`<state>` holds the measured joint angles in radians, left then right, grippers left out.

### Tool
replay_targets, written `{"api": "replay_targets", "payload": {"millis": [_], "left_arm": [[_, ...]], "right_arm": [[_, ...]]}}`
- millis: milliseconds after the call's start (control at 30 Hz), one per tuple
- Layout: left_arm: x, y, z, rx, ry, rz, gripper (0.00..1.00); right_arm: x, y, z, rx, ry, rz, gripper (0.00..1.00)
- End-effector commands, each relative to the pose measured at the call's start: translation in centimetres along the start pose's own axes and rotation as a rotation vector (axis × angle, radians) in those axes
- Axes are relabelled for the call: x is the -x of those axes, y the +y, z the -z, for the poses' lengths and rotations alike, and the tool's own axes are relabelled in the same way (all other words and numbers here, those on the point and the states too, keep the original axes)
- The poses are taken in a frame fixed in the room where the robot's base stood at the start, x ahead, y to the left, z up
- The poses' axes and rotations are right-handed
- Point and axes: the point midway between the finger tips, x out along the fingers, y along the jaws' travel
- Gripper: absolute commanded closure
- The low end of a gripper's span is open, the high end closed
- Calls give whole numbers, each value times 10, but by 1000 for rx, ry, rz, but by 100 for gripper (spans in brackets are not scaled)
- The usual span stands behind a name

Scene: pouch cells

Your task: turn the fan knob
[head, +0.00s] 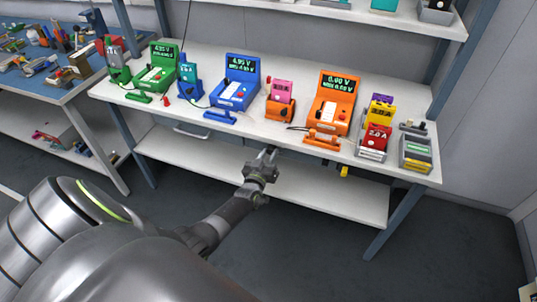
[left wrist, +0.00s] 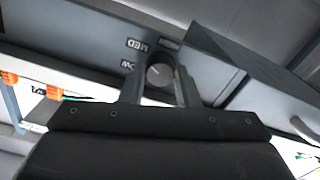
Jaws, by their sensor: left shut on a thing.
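The fan knob (left wrist: 160,74) is a dark grey round knob with a pale pointer line, on a grey panel in the left wrist view. My left gripper (left wrist: 159,88) has one finger on each side of the knob and is shut on it. In the head view my left gripper (head: 269,152) is at the front edge of the bench, and I cannot make out the knob there. My right gripper is not in view.
The white bench (head: 205,125) holds a green tester (head: 157,67), a blue tester (head: 236,82), an orange tester (head: 333,102) and several small devices. A lower shelf (head: 310,190) is bare. A blue bench (head: 62,85) with tools stands at left.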

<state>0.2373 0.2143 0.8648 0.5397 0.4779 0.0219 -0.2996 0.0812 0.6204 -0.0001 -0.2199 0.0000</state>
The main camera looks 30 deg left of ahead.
Motion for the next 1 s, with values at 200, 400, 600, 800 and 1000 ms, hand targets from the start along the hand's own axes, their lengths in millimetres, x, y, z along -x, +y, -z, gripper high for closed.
{"api": "replay_targets", "payload": {"millis": [200, 400, 600, 800, 1000], "left_arm": [[1, 0, -2, -27, -5, 2, 94], [1, 0, -3, -29, -5, 2, 94], [1, 0, -3, -28, -5, 2, 66], [1, 0, -1, -27, -3, 1, 49], [1, 0, -1, -27, -1, 1, 49]], "right_arm": [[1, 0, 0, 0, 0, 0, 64], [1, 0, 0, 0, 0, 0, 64], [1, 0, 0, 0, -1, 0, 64], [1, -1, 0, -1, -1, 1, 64], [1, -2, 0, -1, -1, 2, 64]]}}
